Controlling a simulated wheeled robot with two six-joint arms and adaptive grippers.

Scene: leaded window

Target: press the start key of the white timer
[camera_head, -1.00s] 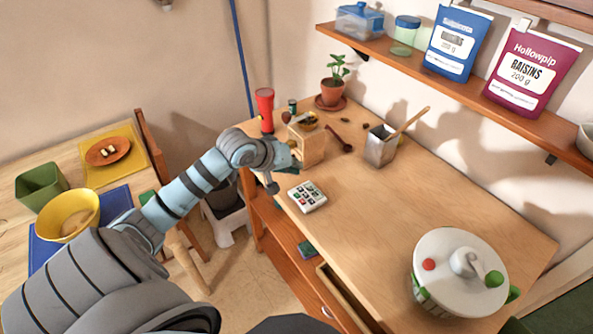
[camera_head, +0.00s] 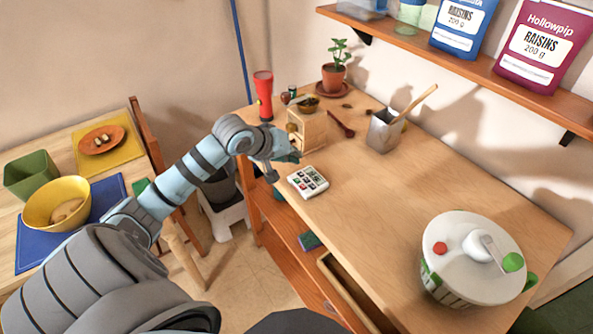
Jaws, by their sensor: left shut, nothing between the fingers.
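The white timer (camera_head: 308,182) lies flat on the wooden table near its left edge. Its face has several small keys, some dark, some coloured; the labels are too small to read, so I cannot tell which is the start key. My left gripper (camera_head: 279,168) is just left of and behind the timer, over the table's edge, apart from it as far as I can see. It is shut and empty; its fingertips are small and partly hidden by the wrist. My right gripper is out of view.
A wooden box (camera_head: 307,130) stands right behind the gripper, with a red torch-like object (camera_head: 264,95) and a potted plant (camera_head: 334,76) beyond. A metal pot (camera_head: 384,132) holds a wooden spoon. A white lidded container (camera_head: 474,258) stands front right. The table's middle is clear.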

